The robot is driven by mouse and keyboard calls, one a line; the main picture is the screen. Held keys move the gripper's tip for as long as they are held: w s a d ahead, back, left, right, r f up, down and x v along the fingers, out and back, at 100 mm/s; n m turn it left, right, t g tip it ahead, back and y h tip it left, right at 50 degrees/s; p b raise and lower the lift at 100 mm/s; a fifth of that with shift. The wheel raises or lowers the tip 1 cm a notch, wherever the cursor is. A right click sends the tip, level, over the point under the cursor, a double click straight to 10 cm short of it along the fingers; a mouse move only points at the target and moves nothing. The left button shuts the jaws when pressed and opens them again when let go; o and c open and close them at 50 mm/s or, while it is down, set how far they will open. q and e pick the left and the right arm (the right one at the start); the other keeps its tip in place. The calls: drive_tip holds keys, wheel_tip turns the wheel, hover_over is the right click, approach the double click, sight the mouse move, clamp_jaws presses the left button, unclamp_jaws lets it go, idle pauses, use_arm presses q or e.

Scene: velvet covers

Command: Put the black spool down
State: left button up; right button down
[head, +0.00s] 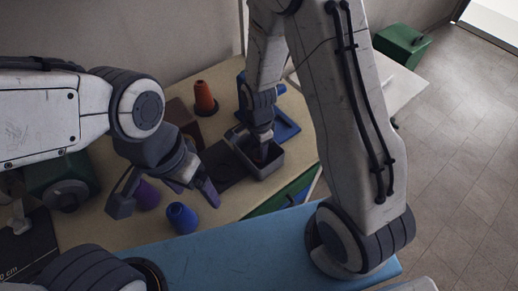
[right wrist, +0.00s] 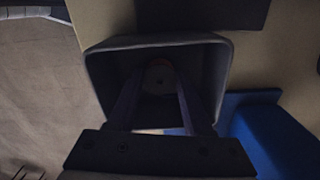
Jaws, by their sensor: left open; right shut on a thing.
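My right gripper (head: 262,150) reaches down into a grey open-topped bin (head: 268,174) on the table. The right wrist view also shows the bin (right wrist: 225,60), with both fingers inside its walls. The fingers (right wrist: 158,88) are shut on a dark round spool (right wrist: 158,76), seen end-on with a small centre hole; I take it for the black spool. Whether it touches the bin floor cannot be told. My left gripper (head: 164,198) is open and empty, above the table close to a purple spool (head: 147,195) and a blue spool (head: 182,217).
An orange spool (head: 204,97) stands at the back of the table. A blue tray (head: 284,127) is behind the bin, and a dark flat mat (head: 226,167) lies left of it. A green box (head: 402,44) is beyond the table.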

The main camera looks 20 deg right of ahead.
drive_tip(key=shift+f, duration=0.1)
drive_tip(key=shift+c, duration=1.6)
unclamp_jaws()
wheel_tip(320, 180, up, 12)
drive_tip(key=s+a+r+n, duration=0.3)
drive_tip(key=s+r+n, duration=0.1)
drive_tip(key=s+n, duration=0.5)
drive_tip(key=s+a+r+n+y, duration=0.1)
drive_tip(key=s+a+r+n, duration=0.3)
drive_tip(key=s+n, duration=0.5)
drive_tip(key=n, duration=0.4)
drive_tip(key=shift+a+n, duration=0.15)
drive_tip(key=shift+n, duration=0.15)
drive_tip(key=shift+w, duration=0.1)
